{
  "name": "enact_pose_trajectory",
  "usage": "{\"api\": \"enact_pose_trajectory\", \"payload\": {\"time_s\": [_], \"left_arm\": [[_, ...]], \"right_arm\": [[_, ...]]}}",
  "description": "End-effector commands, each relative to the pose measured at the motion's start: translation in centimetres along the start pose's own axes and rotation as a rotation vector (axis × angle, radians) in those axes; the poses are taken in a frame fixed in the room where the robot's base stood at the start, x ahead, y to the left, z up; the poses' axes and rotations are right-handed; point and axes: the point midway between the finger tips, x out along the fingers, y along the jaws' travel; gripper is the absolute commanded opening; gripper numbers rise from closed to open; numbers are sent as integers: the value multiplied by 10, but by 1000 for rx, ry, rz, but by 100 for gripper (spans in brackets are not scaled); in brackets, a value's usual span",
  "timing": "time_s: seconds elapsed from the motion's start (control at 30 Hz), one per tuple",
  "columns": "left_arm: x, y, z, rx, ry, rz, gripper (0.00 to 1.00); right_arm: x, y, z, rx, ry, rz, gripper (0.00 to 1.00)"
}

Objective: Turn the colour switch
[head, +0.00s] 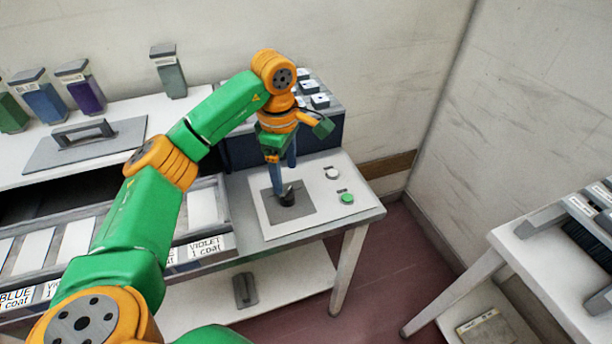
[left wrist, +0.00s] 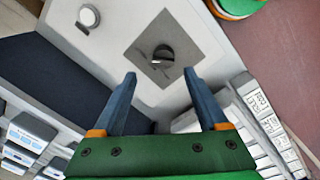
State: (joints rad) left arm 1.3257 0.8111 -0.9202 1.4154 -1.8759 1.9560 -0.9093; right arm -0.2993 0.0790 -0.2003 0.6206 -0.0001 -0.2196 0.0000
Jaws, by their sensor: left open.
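The colour switch (head: 289,197) is a dark round knob on a grey square plate (head: 309,208), set in a white panel on the side table. It also shows in the left wrist view (left wrist: 163,55), with a light mark on its edge. My left gripper (head: 277,192) points down over the plate in the head view, and its fingers partly hide the knob. In the left wrist view my left gripper (left wrist: 161,76) is open, its two blue fingers apart with the knob ahead, beyond the fingertips. I cannot tell whether a finger touches it. My right gripper is not in view.
A white button (head: 332,173) and a green button (head: 347,198) sit right of the knob. A dark box with several grey-topped blocks (head: 320,101) stands behind. Labelled trays (head: 205,247) lie left. Another white table (head: 541,256) stands at the right, with floor between.

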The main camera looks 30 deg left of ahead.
Motion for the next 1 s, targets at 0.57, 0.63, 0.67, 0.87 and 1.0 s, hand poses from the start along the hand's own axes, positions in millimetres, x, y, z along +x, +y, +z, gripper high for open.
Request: {"api": "enact_pose_trajectory", "payload": {"time_s": [0.57,0.63,0.67,0.87,1.0], "left_arm": [[67,-1,1,1,-2,-1,76],[67,-1,1,1,-2,-1,73],[67,-1,1,1,-3,-2,65],[67,-1,1,1,-3,-2,11],[67,-1,1,0,-3,-3,0]], "right_arm": [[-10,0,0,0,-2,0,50],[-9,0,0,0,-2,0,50],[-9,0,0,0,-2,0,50],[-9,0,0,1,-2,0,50],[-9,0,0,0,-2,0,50]]}}
